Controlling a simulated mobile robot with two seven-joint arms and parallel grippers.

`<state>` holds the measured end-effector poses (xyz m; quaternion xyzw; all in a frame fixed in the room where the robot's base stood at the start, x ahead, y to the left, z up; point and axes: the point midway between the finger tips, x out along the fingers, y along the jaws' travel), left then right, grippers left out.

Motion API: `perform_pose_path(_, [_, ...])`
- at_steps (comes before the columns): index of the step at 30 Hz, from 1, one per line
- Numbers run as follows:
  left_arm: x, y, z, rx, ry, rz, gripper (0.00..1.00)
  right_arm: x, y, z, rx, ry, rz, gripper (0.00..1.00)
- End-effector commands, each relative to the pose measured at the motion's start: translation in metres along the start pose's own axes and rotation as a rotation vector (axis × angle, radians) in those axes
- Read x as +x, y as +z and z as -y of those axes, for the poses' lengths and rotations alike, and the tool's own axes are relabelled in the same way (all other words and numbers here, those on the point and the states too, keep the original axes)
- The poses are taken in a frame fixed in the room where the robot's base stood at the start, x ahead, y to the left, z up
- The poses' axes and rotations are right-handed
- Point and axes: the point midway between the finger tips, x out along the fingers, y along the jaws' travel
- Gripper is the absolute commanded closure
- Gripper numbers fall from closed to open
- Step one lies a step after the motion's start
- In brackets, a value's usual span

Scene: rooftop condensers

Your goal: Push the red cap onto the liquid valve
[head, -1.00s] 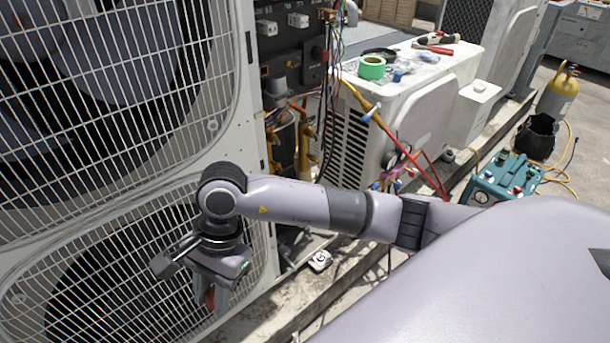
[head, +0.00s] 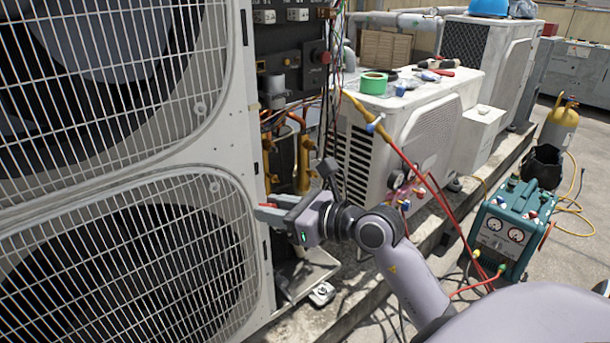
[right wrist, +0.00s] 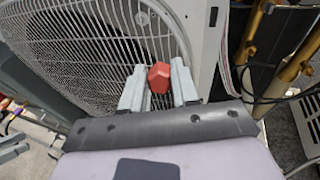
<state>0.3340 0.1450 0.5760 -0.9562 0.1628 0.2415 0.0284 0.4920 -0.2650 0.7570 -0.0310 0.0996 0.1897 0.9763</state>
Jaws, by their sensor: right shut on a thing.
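The red cap (right wrist: 159,77) is held between the two fingers of my right gripper (right wrist: 157,88) in the right wrist view. Brass valves and copper pipes (head: 303,160) stand in the open bay just above and behind the gripper. Similar brass fittings (right wrist: 250,30) show at the right of the wrist view, apart from the cap. I cannot tell which is the liquid valve.
The large condenser (head: 228,165) fills the left side. Loose wires and a red hose (head: 405,157) hang near the bay. A smaller white unit (head: 440,110) carries green tape (head: 373,83) and tools. A teal recovery machine (head: 505,225) stands at right.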

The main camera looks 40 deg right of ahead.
Motion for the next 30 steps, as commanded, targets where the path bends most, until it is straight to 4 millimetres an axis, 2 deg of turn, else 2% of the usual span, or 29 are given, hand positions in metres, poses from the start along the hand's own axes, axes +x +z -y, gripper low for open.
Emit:
perform_pose_path(1, [0.001, 0.002, 0.000, 0.001, 0.001, -0.002, 0.57, 0.004, -0.005, 0.018, 0.015, -0.039, 0.040, 1.00])
perform_pose_path(9, [0.002, 0.002, -0.001, 0.001, 0.003, -0.003, 0.57, 0.022, -0.002, 0.101, 0.029, -0.202, 0.224, 1.00])
perform_pose_path(15, [0.002, 0.002, -0.001, 0.001, 0.003, -0.003, 0.57, 0.029, 0.003, 0.144, 0.031, -0.284, 0.312, 1.00])
perform_pose_path(23, [0.003, 0.003, -0.002, -0.005, 0.007, -0.006, 0.57, 0.034, 0.005, 0.159, 0.033, -0.311, 0.344, 1.00])
perform_pose_path(30, [0.010, 0.005, -0.007, -0.039, 0.034, -0.019, 0.57, 0.053, 0.008, 0.164, 0.033, -0.310, 0.345, 1.00])
